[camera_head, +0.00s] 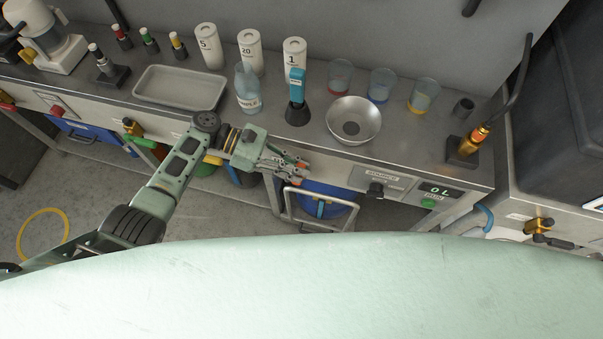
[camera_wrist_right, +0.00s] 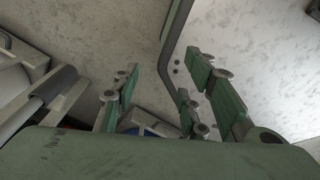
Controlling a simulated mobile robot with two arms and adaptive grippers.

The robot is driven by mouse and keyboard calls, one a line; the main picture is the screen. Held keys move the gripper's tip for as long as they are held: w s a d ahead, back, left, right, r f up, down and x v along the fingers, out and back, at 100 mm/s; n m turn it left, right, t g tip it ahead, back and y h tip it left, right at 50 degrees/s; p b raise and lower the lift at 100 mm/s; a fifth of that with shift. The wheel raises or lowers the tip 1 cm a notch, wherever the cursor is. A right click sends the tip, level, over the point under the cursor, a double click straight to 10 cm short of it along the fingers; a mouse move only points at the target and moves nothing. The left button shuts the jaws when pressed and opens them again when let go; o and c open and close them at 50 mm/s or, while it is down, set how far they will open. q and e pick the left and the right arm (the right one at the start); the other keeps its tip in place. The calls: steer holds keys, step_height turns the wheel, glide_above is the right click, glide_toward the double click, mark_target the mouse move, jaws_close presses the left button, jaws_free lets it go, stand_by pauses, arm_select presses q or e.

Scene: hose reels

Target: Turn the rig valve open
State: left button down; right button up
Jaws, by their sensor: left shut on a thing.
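My left gripper (camera_head: 291,168) is at the front edge of the steel bench (camera_head: 240,105), above a grey metal rail frame. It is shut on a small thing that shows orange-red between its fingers. The fingers hide most of it, and I cannot tell if it is the rig valve. A panel beside it carries a black knob (camera_head: 376,189), a display (camera_head: 440,190) reading "0 L" and a green button (camera_head: 429,203). A brass valve (camera_head: 538,226) shows on the unit at the right. My right gripper (camera_wrist_right: 162,68) has its fingers spread, with nothing seen between them.
A blue bucket (camera_head: 325,203) sits below. Open floor lies left.

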arm_select(q)
steer(key=shift+w+a+f+h+b, duration=0.15)
steer(key=shift+a+h+b, duration=0.4)
steer(key=shift+b, duration=0.3)
steer(key=shift+g, duration=0.3)
steer(key=shift+h, duration=0.25)
arm_select(e)
steer(key=f, duration=0.1)
steer(key=a+f, duration=0.1)
steer(key=w+f, duration=0.1)
steer(key=shift+a, duration=0.25)
arm_select(q)
steer(key=c, duration=1.7)
jaws_free()
arm_select(e)
steer(key=shift+d+r, duration=0.1)
steer(key=shift+d, duration=0.3)
arm_select(q)
steer(key=shift+w+a, duration=0.1)
steer(key=shift+a, duration=0.05)
arm_select(e)
steer(key=shift+d, duration=0.1)
arm_select(q)
steer(key=v, duration=1.2)
